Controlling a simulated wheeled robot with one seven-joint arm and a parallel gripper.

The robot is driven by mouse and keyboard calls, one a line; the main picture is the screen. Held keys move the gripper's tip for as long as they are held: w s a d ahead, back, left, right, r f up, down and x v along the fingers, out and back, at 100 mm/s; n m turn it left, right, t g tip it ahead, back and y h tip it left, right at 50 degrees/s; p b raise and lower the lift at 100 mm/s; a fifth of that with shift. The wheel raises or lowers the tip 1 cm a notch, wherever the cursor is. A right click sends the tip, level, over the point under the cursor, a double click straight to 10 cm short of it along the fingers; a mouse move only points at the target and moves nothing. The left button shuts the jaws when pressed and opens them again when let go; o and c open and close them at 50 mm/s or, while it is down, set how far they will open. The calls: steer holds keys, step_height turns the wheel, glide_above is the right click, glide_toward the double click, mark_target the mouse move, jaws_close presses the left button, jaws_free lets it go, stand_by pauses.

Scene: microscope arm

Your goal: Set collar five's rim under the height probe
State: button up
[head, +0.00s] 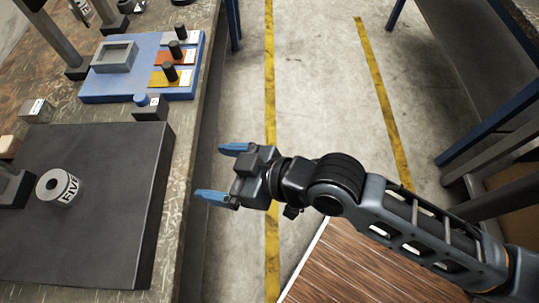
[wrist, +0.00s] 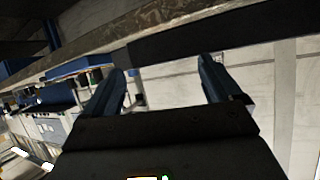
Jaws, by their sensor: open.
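Collar five (head: 58,187) is a short pale grey ring with a dark hole, marked FIVE on its side. It sits upright on the black plate (head: 100,225) at the left in the head view. A dark stand part (head: 12,186) reaches in from the left edge close beside the collar; it may belong to the height probe, but most of it is out of frame. My gripper (head: 211,171) is open and empty, with blue fingers pointing left. It is over the aisle, to the right of the bench and apart from the collar. Its fingers also show in the wrist view (wrist: 162,72).
A blue tray (head: 112,92) with a grey square frame and several black-knobbed coloured blocks lies farther back. A dark post (head: 52,38) rises at top left. The plate's right half is bare.

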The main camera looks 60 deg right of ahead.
steer(key=s+d+r+m+t+h, duration=0.1)
steer(key=s+d+r, duration=0.2)
steer(key=s, duration=0.7)
steer(key=s+d+r+m+t+h, duration=0.1)
steer(key=s+r, duration=0.4)
steer(key=s, duration=0.5)
steer(key=d+h, duration=0.1)
steer(key=d, duration=0.1)
steer(key=shift+d+r+m+h, duration=0.15)
steer(key=shift+d+m+h, duration=0.15)
steer(key=shift+d, duration=0.05)
